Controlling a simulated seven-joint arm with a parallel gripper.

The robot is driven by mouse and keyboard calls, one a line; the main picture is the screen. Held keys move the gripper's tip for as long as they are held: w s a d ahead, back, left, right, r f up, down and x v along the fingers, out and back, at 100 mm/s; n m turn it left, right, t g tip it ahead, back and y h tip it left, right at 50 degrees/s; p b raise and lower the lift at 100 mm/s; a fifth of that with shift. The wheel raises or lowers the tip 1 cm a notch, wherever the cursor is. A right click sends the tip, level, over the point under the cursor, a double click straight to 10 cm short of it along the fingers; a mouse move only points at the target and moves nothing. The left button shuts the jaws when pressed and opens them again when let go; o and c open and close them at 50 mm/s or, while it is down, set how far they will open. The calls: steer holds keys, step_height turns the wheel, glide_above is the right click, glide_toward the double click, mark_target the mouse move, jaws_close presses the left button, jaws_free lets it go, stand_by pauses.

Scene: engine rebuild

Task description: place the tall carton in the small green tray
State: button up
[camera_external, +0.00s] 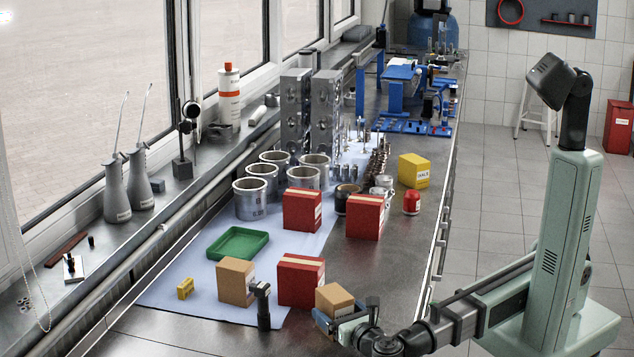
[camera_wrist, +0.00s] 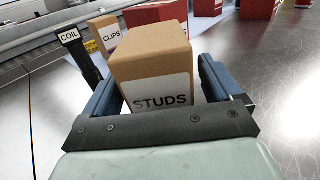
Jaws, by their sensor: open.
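A brown carton labelled STUDS (camera_wrist: 157,90) stands between the two blue fingers of my gripper (camera_wrist: 160,82) in the wrist view. The fingers are apart, one on each side of it; I cannot tell whether either touches it. In the external view, this carton (camera_external: 334,297) is at the near end of the bench, partly hidden by my gripper (camera_external: 346,312). Another brown carton, labelled CLIPS (camera_wrist: 107,32), stands farther left (camera_external: 236,283). I cannot tell for sure which carton is the tall one. The small green tray (camera_external: 237,244) lies empty on the blue mat, beyond the CLIPS carton.
A black coil (camera_external: 263,307) stands upright between the CLIPS and STUDS cartons. A red box (camera_external: 300,280) is just behind them, with two more red boxes (camera_external: 302,210) farther back. A small yellow box (camera_external: 185,288) lies left. Metal cylinders (camera_external: 251,198) stand behind the tray.

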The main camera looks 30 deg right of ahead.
steer(key=shift+w, duration=0.75)
steer(key=shift+c, duration=0.2)
steer(key=c, duration=1.3)
steer(key=shift+r, duration=5)
steer(key=shift+c, duration=0.2)
